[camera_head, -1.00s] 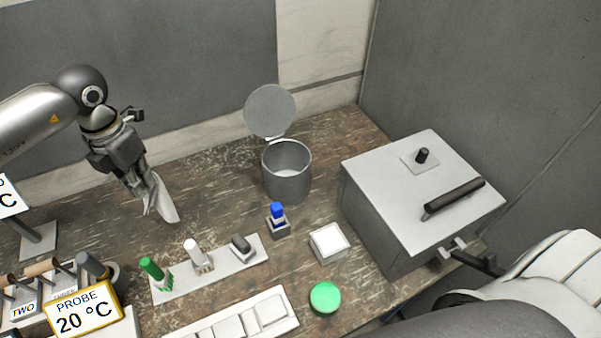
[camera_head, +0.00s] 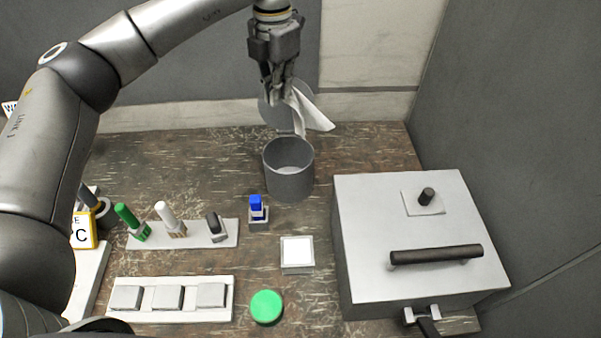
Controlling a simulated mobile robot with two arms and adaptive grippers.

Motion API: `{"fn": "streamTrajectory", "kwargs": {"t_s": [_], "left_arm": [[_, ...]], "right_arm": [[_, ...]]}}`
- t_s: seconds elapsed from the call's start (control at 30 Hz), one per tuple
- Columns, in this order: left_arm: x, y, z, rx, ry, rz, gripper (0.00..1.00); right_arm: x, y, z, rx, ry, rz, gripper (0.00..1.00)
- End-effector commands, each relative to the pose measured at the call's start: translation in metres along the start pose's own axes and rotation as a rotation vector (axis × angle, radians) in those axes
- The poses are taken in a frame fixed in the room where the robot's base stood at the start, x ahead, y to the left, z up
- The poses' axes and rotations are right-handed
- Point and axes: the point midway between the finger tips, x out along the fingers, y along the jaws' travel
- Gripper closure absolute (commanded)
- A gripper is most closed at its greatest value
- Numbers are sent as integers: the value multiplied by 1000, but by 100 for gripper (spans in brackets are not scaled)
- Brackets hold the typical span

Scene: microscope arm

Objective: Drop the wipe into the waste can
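The waste can (camera_head: 289,182) is a grey metal cylinder on the table, with its round lid (camera_head: 270,108) raised at the back. The can's mouth is open and its inside looks empty where I can see it. My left gripper (camera_head: 288,98) points down above the back of the can, in front of the lid. It is shut on the white wipe (camera_head: 311,112), which hangs down and out to the right over the can's mouth, apart from the rim as seen here. My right gripper cannot be made out; only a dark part shows at the grey box's front edge.
A large grey box with a black handle (camera_head: 436,254) stands at the right. A blue-capped item (camera_head: 257,210), a white square block (camera_head: 297,252) and a green disc (camera_head: 266,306) are in front of the can. A rack with green and white items (camera_head: 190,236) is at left.

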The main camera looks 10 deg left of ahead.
Motion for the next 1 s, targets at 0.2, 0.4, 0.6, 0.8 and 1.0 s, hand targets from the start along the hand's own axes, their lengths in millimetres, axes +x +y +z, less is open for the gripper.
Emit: {"fn": "streamTrajectory", "kwargs": {"t_s": [0.2,0.4,0.6,0.8,1.0], "left_arm": [[27,0,0,1,1,0,100],[49,-1,0,1,0,0,100],[54,0,0,1,0,0,100],[54,0,0,1,0,0,94],[54,0,0,1,0,0,73]], "right_arm": [[18,-7,-2,2,5,-8,60],[30,-5,-1,1,6,-5,60],[32,4,0,2,6,5,60],[31,6,0,2,5,8,60],[31,6,0,2,5,7,60]]}}
